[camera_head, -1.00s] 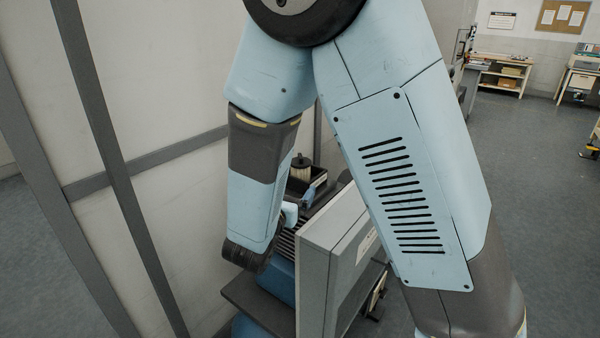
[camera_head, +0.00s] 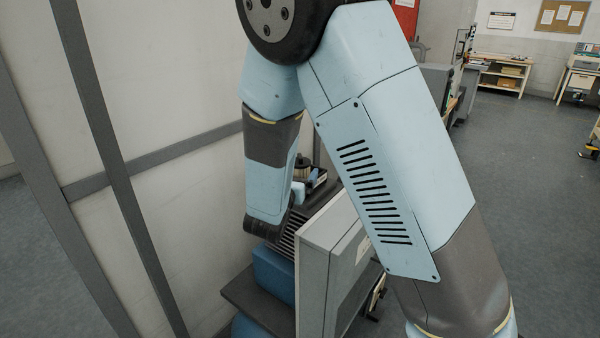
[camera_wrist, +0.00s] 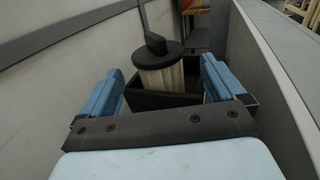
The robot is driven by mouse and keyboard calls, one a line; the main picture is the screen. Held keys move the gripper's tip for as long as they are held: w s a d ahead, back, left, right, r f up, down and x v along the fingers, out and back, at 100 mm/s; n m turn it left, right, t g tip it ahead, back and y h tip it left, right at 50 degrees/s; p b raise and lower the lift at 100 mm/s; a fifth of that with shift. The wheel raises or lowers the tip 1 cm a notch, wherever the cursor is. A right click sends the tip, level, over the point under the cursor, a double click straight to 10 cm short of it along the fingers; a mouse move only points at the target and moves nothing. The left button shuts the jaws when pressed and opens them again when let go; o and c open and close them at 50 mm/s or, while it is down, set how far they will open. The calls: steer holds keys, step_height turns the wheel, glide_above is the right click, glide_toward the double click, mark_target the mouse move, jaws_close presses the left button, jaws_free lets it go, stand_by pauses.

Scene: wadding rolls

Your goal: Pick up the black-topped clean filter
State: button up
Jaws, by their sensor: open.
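The black-topped clean filter (camera_wrist: 162,66) has a flat black cap and a pale pleated body. In the wrist view it stands upright in a dark box (camera_wrist: 150,100), ahead of and between my two blue fingers. My gripper (camera_wrist: 165,75) is open, with the fingers apart on either side and no contact visible. In the head view the filter (camera_head: 302,162) is small and partly hidden behind my arm. My gripper (camera_head: 299,190) shows there only in part, close to the filter.
A grey panel or cabinet (camera_head: 325,255) stands close to the right of my forearm. A pale wall with grey rails (camera_head: 160,155) is close on the left. A blue block (camera_head: 272,280) lies below my wrist. Open floor (camera_head: 520,220) lies to the right.

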mark_target(299, 156)
steer(key=x, duration=0.4)
steer(key=shift+w, duration=0.15)
steer(key=shift+c, duration=0.4)
steer(key=c, duration=1.1)
steer(key=shift+r, duration=0.6)
steer(key=shift+s+r, duration=0.2)
steer(key=shift+r, duration=1)
steer(key=s+a+r, duration=0.2)
steer(key=s+r, duration=0.2)
steer(key=s, duration=0.2)
steer(key=s+a+r, duration=0.3)
steer(key=s+r, duration=0.2)
steer(key=s, duration=0.1)
steer(key=shift+s+a+r, duration=0.2)
steer(key=shift+s+a, duration=0.05)
steer(key=shift+s, duration=0.05)
